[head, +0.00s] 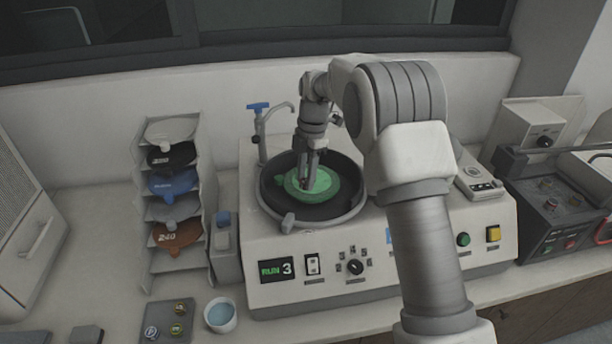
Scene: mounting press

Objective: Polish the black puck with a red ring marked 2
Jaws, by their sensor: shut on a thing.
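The polishing machine (375,276) stands on the counter, with a green disc (328,184) in its round black bowl. Its display (277,269) reads "RUN 3". My gripper (306,182) points down over the green disc, left of the disc's middle. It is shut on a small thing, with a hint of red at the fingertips. This may be the black puck with the red ring; its mark is not readable. I cannot tell for sure whether it touches the disc.
A rack (207,190) at the left holds several discs with handles. Small pucks (180,307) sit at the front left next to a white cup of bluish liquid (220,314). A blue-handled tap (261,128) stands behind the bowl. Another machine (549,205) is at the right.

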